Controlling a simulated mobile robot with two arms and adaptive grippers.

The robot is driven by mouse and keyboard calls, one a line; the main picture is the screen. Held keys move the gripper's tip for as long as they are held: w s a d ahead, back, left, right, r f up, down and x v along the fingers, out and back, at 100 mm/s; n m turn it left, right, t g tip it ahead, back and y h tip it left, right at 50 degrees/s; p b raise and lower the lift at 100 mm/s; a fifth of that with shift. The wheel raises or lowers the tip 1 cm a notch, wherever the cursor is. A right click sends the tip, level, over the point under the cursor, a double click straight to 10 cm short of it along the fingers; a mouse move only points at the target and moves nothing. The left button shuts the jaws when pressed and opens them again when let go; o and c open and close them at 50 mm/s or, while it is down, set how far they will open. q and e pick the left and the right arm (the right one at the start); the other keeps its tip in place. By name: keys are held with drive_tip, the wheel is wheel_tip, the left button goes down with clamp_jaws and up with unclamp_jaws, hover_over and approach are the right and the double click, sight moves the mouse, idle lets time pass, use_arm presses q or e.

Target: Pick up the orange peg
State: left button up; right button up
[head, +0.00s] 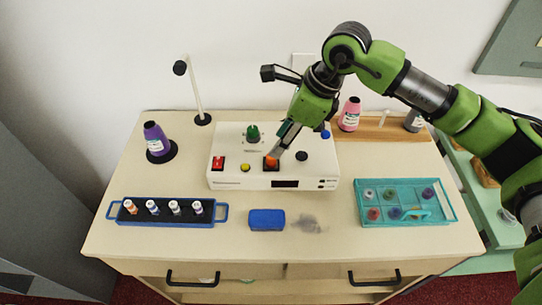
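A small orange piece, which looks like the orange peg (271,162), sits at a dark square on the front part of the white device (230,180). My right gripper (277,152) reaches down from the upper right, with its fingertips right at the orange piece. The fingers partly cover it, and I cannot tell whether they are closed on it or only beside it. A vial with an orange body (131,207) stands in the blue rack at the left. My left gripper is not in view.
The device also bears a green knob (253,132), a red switch (218,163) and a yellow button (245,168). A blue block (266,219) lies in front. A teal tray (447,212) is at right, a purple bottle (155,139) at left, a pink bottle (350,115) behind.

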sight(271, 161)
drive_tip(key=shift+x, duration=0.75)
drive_tip(key=p+x, duration=0.1)
drive_tip(key=x, duration=0.1)
drive_tip(key=p+x, duration=0.2)
drive_tip(key=shift+w+d+f, duration=0.1)
drive_tip(key=shift+f, duration=0.65)
drive_tip(key=c, duration=0.9)
